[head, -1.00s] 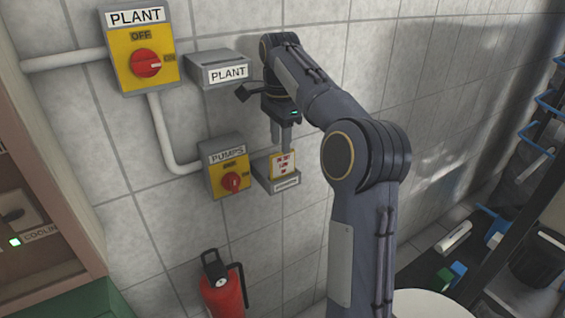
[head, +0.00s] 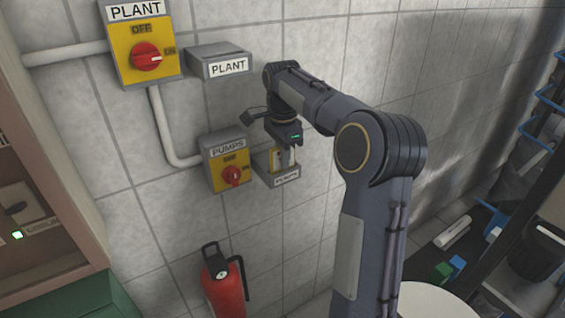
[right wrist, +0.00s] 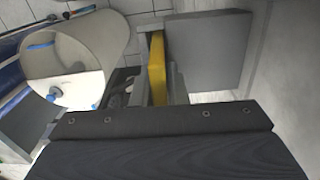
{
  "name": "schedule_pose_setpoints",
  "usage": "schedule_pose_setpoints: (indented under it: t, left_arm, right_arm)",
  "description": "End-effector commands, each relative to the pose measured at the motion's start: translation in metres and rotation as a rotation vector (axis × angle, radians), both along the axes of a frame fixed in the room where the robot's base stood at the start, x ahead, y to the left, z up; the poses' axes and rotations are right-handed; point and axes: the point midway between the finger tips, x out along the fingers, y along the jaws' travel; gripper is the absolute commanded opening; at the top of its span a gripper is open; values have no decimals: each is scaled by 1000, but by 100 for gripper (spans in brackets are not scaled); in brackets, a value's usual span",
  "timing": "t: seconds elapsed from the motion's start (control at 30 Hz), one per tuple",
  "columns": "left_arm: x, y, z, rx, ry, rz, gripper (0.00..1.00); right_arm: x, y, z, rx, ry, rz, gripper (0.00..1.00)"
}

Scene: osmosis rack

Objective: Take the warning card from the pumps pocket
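The yellow warning card (head: 274,158) stands in the grey pumps pocket (head: 287,181) on the tiled wall, right of the pumps switch. My right gripper (head: 284,158) points down at this pocket, its fingers lowered around the card's upper part and hiding much of its face. In the right wrist view the card (right wrist: 157,68) shows edge-on between the two fingers (right wrist: 160,92), which look apart; contact with the card is not clear. My left gripper is not in view.
The pumps switch (head: 227,162) is close left of the pocket. The plant pocket (head: 222,62) and plant switch (head: 143,50) are higher up. A red fire extinguisher (head: 224,283) hangs below. A blue-and-black rack (head: 530,190) stands at the right.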

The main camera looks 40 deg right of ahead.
Motion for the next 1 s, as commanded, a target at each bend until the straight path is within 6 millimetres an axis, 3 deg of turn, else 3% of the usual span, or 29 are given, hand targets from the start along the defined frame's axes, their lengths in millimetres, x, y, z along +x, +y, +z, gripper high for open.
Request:
schedule_pose_setpoints:
  t: [0.1,0.57,0.77,1.0]
  left_arm:
    - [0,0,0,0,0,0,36]
    - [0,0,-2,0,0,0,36]
    - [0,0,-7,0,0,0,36]
    - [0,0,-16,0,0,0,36]
  right_arm:
    - [0,0,0,0,0,0,0]
    - [1,0,7,0,-2,1,0]
    - [0,0,34,-2,-5,1,0]
    - [-40,7,80,0,-7,1,0]
